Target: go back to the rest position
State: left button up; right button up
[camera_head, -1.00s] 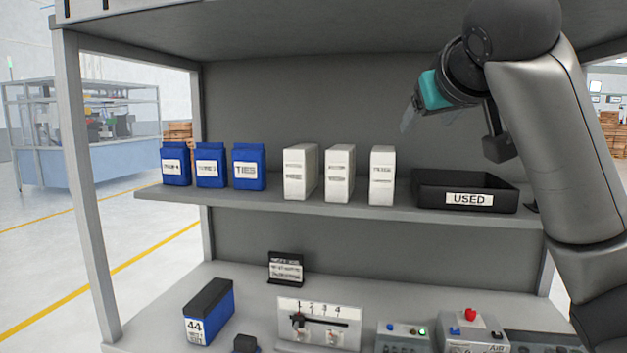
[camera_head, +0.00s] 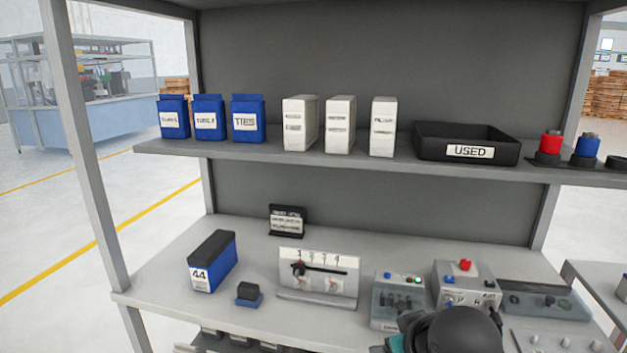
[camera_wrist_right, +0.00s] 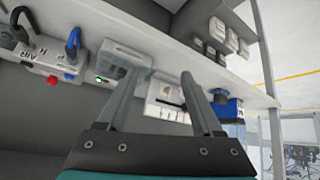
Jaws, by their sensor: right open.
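My right gripper shows in the right wrist view (camera_wrist_right: 165,95), with its two fingers spread apart and nothing between them. In the head view only a dark rounded part of my right arm (camera_head: 455,330) shows at the bottom edge, in front of the control boxes on the lower shelf. The fingers are not clear in the head view. My left gripper is not in view.
The upper shelf (camera_head: 345,169) holds blue boxes (camera_head: 248,118), white boxes (camera_head: 340,124) and a black USED tray (camera_head: 430,143). The lower bench carries box 44 (camera_head: 212,261), a slider panel (camera_head: 318,277) and control boxes (camera_head: 463,285). Frame posts (camera_head: 85,150) stand at the sides.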

jog(key=s+d+f+m+g, duration=0.1)
jog(key=s+d+f+g, duration=0.1)
jog(key=s+f, duration=0.75)
jog(key=s+d+f+g, duration=0.15)
jog(key=s+f, duration=0.35)
jog(key=s, duration=0.9)
notch_tip(320, 180, down, 23)
jog(key=s+g, duration=0.2)
jog(key=s+d+f+g+h+b, duration=0.1)
jog(key=s+d+f, duration=0.1)
jog(key=s+f, duration=1.1)
jog(key=shift+s+f, duration=0.2)
jog(key=shift+s, duration=0.65)
